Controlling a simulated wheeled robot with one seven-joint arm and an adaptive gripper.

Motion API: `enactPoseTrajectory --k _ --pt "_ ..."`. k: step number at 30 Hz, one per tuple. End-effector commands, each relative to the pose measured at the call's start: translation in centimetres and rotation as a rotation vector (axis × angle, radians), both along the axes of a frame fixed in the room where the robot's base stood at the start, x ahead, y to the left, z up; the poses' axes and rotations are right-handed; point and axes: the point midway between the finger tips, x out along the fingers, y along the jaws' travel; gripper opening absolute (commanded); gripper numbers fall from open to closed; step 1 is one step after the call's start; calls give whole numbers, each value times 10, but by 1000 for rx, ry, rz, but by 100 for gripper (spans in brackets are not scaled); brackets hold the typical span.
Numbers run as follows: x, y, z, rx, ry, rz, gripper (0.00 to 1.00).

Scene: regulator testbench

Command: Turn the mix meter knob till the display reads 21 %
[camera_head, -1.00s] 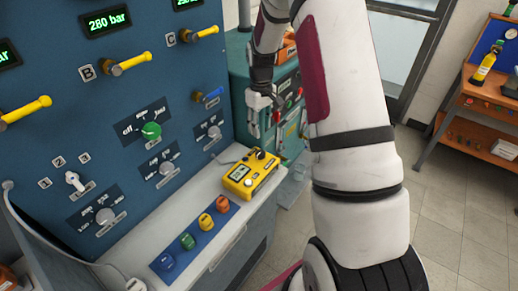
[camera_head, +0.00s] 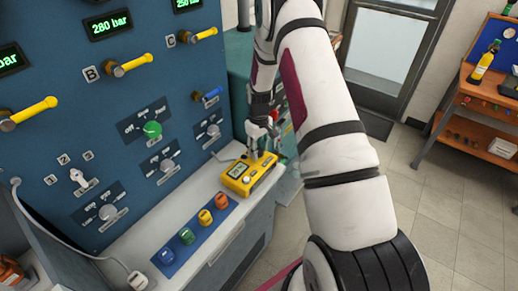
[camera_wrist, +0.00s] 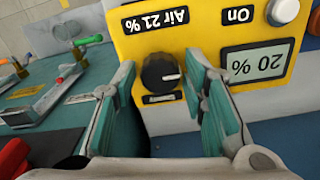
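The yellow mix meter (camera_head: 239,187) lies on the bench ledge, and it fills the top of the wrist view (camera_wrist: 210,28), seen upside down. Its grey display (camera_wrist: 258,64) reads 20 %. Its black knob (camera_wrist: 157,75) has a white pointer mark and sits under the printed label "Air 21 %". My gripper (camera_wrist: 160,70) is open, one teal-padded finger on each side of the knob. Gaps show between knob and fingers. In the head view, my gripper (camera_head: 262,146) is over the meter's far end and hides the knob.
A blue strip (camera_head: 165,257) with several coloured knobs lies on the ledge left of the meter. The blue panel (camera_head: 110,165) with valves and dials rises behind. A teal cabinet (camera_wrist: 60,147) with fittings stands beside the ledge.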

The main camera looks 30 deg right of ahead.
Motion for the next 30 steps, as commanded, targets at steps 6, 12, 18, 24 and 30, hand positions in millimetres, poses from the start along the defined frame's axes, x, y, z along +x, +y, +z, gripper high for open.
enactPoseTrajectory --k 6,12,18,24,30 --pt "0 0 0 0 0 0 8" --pt "0 0 0 0 0 -4 3" --pt "0 0 0 0 1 -49 3" --pt "1 0 0 -1 0 -168 3" --pt "2 1 0 0 0 -337 3"
